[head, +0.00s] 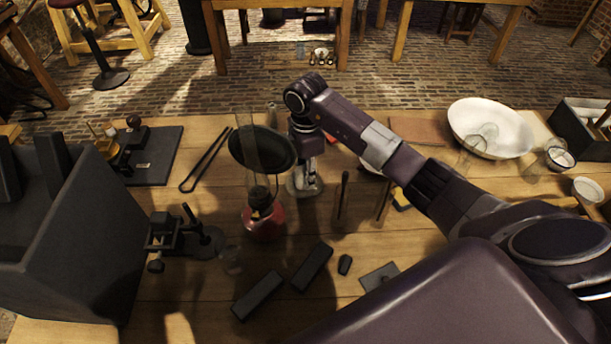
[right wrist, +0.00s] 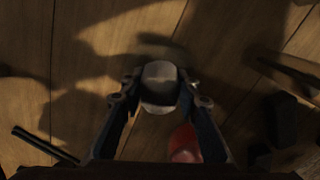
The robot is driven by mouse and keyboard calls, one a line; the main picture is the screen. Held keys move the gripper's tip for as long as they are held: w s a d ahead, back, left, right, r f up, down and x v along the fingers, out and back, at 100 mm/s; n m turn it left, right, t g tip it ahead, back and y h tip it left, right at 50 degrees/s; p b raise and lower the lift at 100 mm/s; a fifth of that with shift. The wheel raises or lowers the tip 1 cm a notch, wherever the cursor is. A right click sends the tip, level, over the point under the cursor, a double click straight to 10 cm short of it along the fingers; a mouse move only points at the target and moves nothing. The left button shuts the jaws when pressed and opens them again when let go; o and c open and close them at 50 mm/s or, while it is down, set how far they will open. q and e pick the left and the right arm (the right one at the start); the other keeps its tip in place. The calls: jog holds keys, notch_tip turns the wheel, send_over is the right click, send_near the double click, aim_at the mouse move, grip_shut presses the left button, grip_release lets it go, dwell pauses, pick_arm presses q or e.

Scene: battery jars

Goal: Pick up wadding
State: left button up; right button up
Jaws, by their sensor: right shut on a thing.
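My right gripper (head: 305,165) hangs over the middle of the table, just right of the glass-chimney lamp. In the right wrist view, my right gripper (right wrist: 160,95) is closed on a pale grey-white, rounded piece, which I take to be the wadding (right wrist: 160,82). It sits between the two fingertips, with wooden boards behind it. In the head view the wadding is hard to make out among the pale and metal parts under the wrist. My left gripper does not show.
The lamp with a red base (head: 264,222) and dark round shade (head: 262,148) stands close left of my right gripper. Tongs (head: 205,160) lie further left. Dark bars (head: 258,295) lie in front. A large white bowl (head: 490,125) and glass jars stand at right.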

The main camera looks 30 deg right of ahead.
notch_tip(320, 180, up, 10)
jog(key=shift+w+d+f+b, duration=0.1)
jog(key=shift+f+b, duration=0.15)
jog(key=shift+b, duration=0.25)
notch_tip(320, 180, up, 10)
jog(key=p, duration=0.1)
jog(key=shift+f, duration=0.1)
